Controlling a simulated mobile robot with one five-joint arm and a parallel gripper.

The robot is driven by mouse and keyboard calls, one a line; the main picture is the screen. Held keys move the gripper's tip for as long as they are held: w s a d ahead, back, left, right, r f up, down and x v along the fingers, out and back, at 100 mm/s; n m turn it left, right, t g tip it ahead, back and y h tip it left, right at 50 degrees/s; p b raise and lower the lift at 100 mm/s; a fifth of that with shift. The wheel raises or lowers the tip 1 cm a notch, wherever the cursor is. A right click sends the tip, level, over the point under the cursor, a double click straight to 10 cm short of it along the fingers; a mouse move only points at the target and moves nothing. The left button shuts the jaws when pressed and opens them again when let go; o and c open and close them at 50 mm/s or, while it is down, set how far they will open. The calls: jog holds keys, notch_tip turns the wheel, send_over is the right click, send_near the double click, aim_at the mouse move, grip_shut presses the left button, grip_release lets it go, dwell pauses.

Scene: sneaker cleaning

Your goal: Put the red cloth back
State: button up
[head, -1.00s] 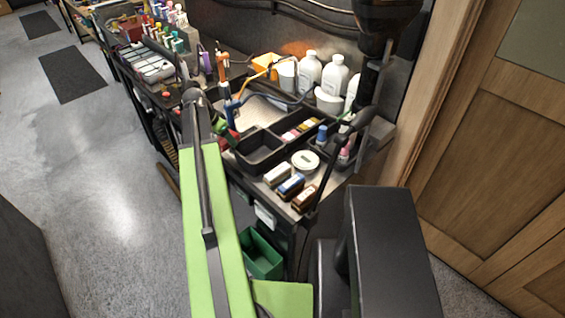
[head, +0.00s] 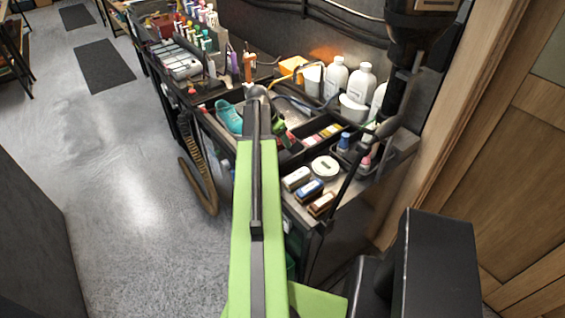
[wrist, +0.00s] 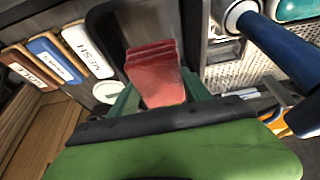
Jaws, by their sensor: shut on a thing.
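The folded red cloth (wrist: 157,72) is between the green fingers of my gripper (wrist: 160,92) in the wrist view. My gripper is shut on it. The cloth is in front of a dark tray compartment (wrist: 105,35); I cannot tell whether it touches the tray. In the head view my green arm hides most of the gripper and the cloth. A small part of the gripper (head: 281,130) shows beside the arm's far end, over the black tray area.
Labelled boxes (head: 310,189) and a round white tin (head: 325,166) stand right of my arm. White bottles (head: 336,78) stand behind. A teal sneaker (head: 229,117) is left of the arm. Open floor (head: 120,180) lies left, a wooden door right.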

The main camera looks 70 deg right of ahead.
aim_at(280, 159)
jog(key=shift+w, duration=0.1)
notch_tip(280, 159, down, 10)
jog(key=b, duration=1)
jog(key=shift+a+f, duration=0.1)
jog(key=shift+f, duration=0.15)
jog(key=shift+f+b, duration=0.1)
jog(key=shift+b, duration=0.3)
jog(key=shift+a, duration=0.15)
jog(key=o, duration=1.2)
jog(key=shift+a, duration=0.1)
jog(key=shift+w+r+p, duration=0.1)
jog(key=shift+r+p, duration=0.55)
jog(key=shift+p, duration=0.15)
jog(key=p+v, duration=1.5)
jog(key=v, duration=0.1)
jog(key=shift+r, duration=0.35)
